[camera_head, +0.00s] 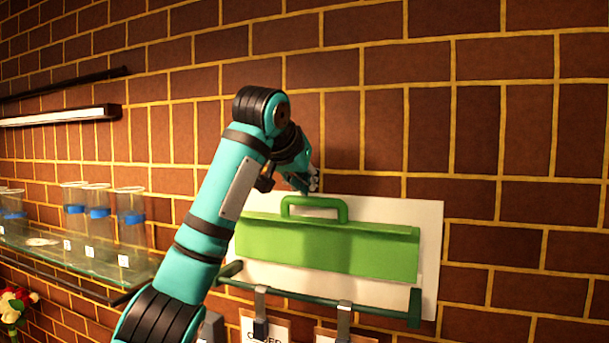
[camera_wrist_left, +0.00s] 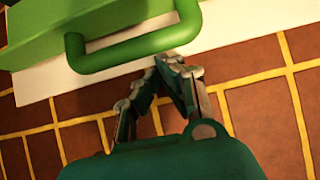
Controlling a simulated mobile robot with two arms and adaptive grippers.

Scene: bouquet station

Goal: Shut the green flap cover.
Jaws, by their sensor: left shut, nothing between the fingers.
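The green flap cover (camera_head: 330,248) is mounted on a white board on the brick wall. It is a long green panel with a looped green handle (camera_head: 346,212) standing up at its top edge. My left gripper (camera_head: 312,184) is shut and empty, just above the handle and the board's top edge. In the left wrist view, the shut fingertips (camera_wrist_left: 168,60) are close to the handle (camera_wrist_left: 135,52); I cannot tell whether they touch it. The flap (camera_wrist_left: 60,28) fills the upper left there. My right gripper is not in view.
The white board (camera_head: 428,255) surrounds the flap. A dark green rail (camera_head: 300,297) below it carries metal clips with signs. A glass shelf (camera_head: 90,256) with several clear cups stands at the left. The wall on the right is clear.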

